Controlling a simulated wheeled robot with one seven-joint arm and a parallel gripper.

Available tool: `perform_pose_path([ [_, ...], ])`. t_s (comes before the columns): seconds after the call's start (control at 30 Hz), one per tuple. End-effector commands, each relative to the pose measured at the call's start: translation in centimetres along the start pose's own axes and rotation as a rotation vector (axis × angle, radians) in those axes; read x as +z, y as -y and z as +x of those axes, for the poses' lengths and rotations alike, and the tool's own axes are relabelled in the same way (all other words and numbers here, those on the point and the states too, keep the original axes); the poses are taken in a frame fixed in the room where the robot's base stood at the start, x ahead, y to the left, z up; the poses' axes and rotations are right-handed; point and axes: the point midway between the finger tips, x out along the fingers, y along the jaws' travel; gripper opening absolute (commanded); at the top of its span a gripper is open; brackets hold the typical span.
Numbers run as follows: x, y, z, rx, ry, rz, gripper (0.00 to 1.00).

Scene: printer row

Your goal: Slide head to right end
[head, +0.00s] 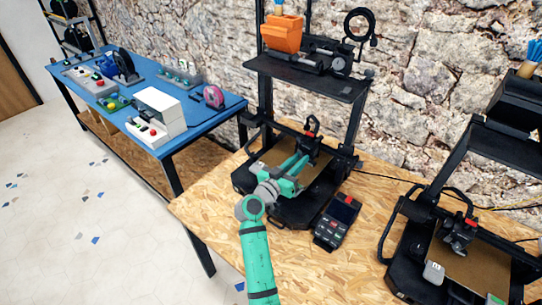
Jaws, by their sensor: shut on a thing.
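The black print head (313,129), with small red parts, sits near the middle of the cross rail on the central 3D printer (288,213). My green arm reaches in from below, over the front of the printer's bed. My gripper (303,157) is shut on the print head from the front. The fingertips and the exact contact are small and partly hidden by the gripper body. The rail's right end is near the right upright (355,110), with a gap between it and the head.
A handheld control box (338,221) lies right of the printer on the wooden table (215,205). A second printer (462,262) stands farther right. An orange bin (282,33) sits on the shelf (300,75) above. A blue workbench (180,85) with devices is left.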

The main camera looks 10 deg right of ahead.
Motion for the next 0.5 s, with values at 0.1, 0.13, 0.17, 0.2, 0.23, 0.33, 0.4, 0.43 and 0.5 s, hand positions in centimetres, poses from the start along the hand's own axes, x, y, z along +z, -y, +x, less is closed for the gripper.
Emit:
perform_pose_path([
  [0.1,1.0,-4.0,0.7,0.023,0.007,-0.001,0.0],
  [0.13,1.1,-4.5,0.7,0.022,0.006,-0.001,0.0],
  [0.17,1.1,-4.9,0.7,0.021,0.005,-0.001,0.0],
  [0.2,1.2,-5.3,0.7,0.021,0.006,-0.002,0.0],
  [0.23,1.3,-5.5,0.7,0.021,0.006,-0.002,0.0],
  [0.33,1.3,-6.0,0.7,0.022,0.004,-0.003,0.0],
  [0.4,1.3,-6.1,0.7,0.023,0.004,-0.003,0.0],
  [0.43,1.3,-6.1,0.7,0.024,0.005,-0.003,0.0],
  [0.5,1.3,-6.2,0.7,0.026,0.005,-0.003,0.0],
])
